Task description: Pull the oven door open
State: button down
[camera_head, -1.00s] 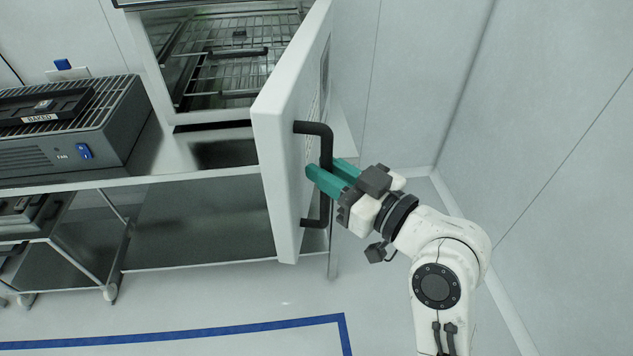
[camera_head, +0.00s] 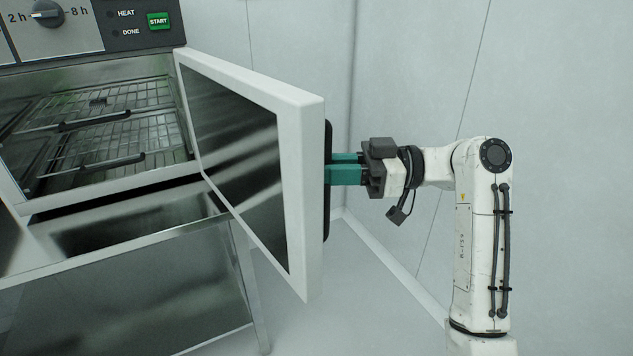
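The oven door (camera_head: 312,190) stands wide open, swung out from the right side of the oven (camera_head: 80,60). Its white frame and dark glass face the oven side. The black door handle (camera_head: 328,225) is on the far side of the door, seen edge-on and partly hidden by the door edge. My gripper (camera_head: 335,168) comes from the right with its teal fingers at the handle's bar, shut on it as far as I can see. The exact contact is partly hidden.
Wire racks with dark handles (camera_head: 100,125) sit inside the open oven. A green START button (camera_head: 158,21) and a dial (camera_head: 47,12) are on the panel above. A steel table (camera_head: 130,300) stands below. A pale wall (camera_head: 570,120) is close behind my arm at the right.

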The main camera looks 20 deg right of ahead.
jog(key=shift+w+a+r, duration=0.1)
jog(key=shift+w+a, duration=0.1)
jog(key=c, duration=1.4)
grip_release()
jog(key=shift+o, duration=1.4)
jog(key=shift+a, duration=0.2)
jog(key=shift+d, duration=0.1)
jog(key=shift+d, duration=0.25)
jog(key=b+v, duration=0.1)
jog(key=v, duration=0.9)
jog(key=shift+d, duration=0.25)
jog(key=shift+f, duration=0.25)
